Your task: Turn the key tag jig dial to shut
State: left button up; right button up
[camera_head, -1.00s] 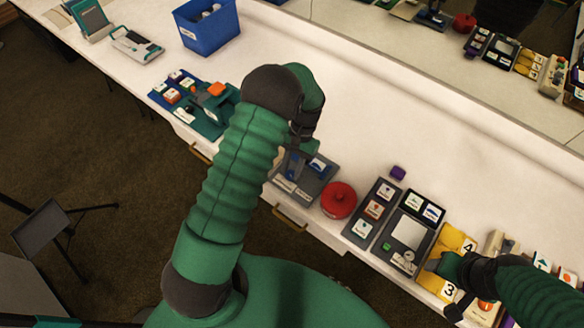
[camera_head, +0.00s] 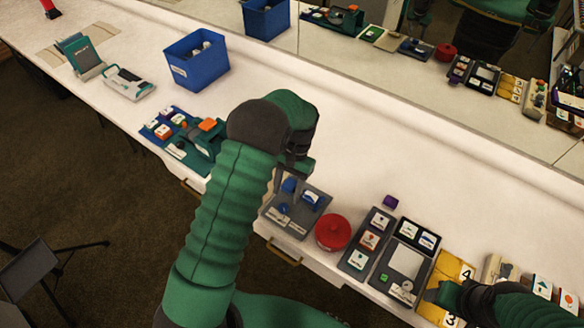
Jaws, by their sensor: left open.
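A dark grey board (camera_head: 302,221) with blue parts (camera_head: 311,198) and pale labels lies near the table's front edge, in the middle of the head view. It may be the key tag jig; the labels are too small to read, and I cannot tell which blue part is the dial or how it is set. My left gripper (camera_head: 290,170) is open just beyond the board's back left corner.
A red round lidded thing (camera_head: 333,232) stands right of the grey board. Dark panels with picture tiles (camera_head: 367,240) follow. A teal and blue board (camera_head: 185,140) lies left; a blue bin (camera_head: 196,58) stands behind. The white tabletop behind the grey board is mostly clear, up to a mirror.

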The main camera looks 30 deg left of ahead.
pick_arm(q)
jog(key=v, duration=1.2)
jog(key=shift+w+r, duration=0.1)
